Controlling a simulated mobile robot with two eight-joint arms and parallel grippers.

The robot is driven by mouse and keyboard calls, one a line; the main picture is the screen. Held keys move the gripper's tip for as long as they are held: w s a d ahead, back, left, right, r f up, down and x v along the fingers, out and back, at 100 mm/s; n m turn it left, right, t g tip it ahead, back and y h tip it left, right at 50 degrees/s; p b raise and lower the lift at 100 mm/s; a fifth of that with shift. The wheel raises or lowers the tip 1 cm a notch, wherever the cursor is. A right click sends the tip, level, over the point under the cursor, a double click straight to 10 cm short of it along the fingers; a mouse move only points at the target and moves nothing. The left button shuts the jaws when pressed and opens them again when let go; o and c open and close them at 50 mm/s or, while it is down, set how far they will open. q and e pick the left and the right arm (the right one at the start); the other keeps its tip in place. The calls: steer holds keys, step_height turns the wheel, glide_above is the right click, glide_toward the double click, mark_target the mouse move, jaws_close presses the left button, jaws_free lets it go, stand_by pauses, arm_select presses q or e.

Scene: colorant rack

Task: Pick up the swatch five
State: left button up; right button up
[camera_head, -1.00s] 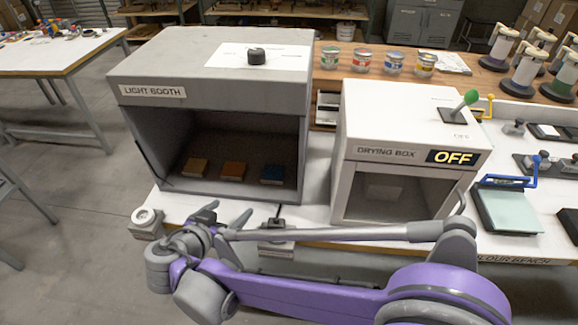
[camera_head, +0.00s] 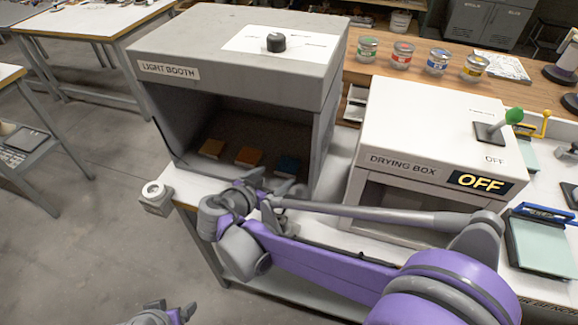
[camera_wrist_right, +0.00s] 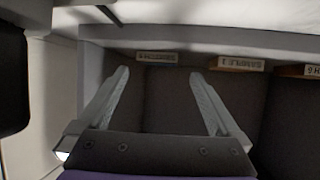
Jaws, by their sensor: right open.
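Three swatches lie in a row on the floor of the light booth (camera_head: 240,75): a tan one (camera_head: 212,148), an orange one (camera_head: 249,156) and a blue one (camera_head: 289,164). I cannot tell by label which is swatch five. My right gripper (camera_head: 268,188) is at the booth's front opening, just before the blue swatch. In the right wrist view the open, empty gripper (camera_wrist_right: 157,78) points at a bluish labelled block (camera_wrist_right: 157,57), and a brown-edged block (camera_wrist_right: 237,64) lies right of it. My left gripper (camera_head: 168,313) shows only partly at the bottom edge; its jaws are unclear.
The drying box (camera_head: 425,120), marked OFF, stands right of the booth. Several paint cans (camera_head: 402,55) stand behind it. A small grey fixture with a white ring (camera_head: 154,195) sits at the bench's left corner. The booth's side walls and roof enclose the swatches.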

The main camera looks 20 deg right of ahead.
mark_target(287, 167)
steer(key=x, duration=0.6)
steer(key=shift+w+d+r, duration=0.15)
steer(key=shift+r, duration=0.15)
steer(key=c, duration=1.2)
